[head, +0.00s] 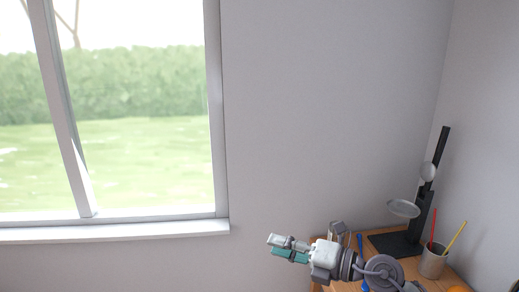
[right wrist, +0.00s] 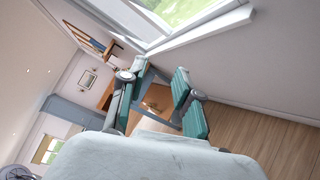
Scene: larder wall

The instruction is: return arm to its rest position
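My right gripper (head: 276,246) reaches in from the lower right of the head view and points left, in front of the wall beside the wooden desk (head: 405,263). In the right wrist view, its two teal-padded fingers (right wrist: 161,76) stand apart with nothing between them. It is open and empty. My left gripper is in neither view.
On the desk stand a black stand with a round, pale dish (head: 403,208) and a grey cup (head: 432,263) holding a red and a yellow pencil. A window (head: 120,120) with a white sill (head: 115,232) is at left. Wooden floor (right wrist: 270,135) shows clear at right in the wrist view.

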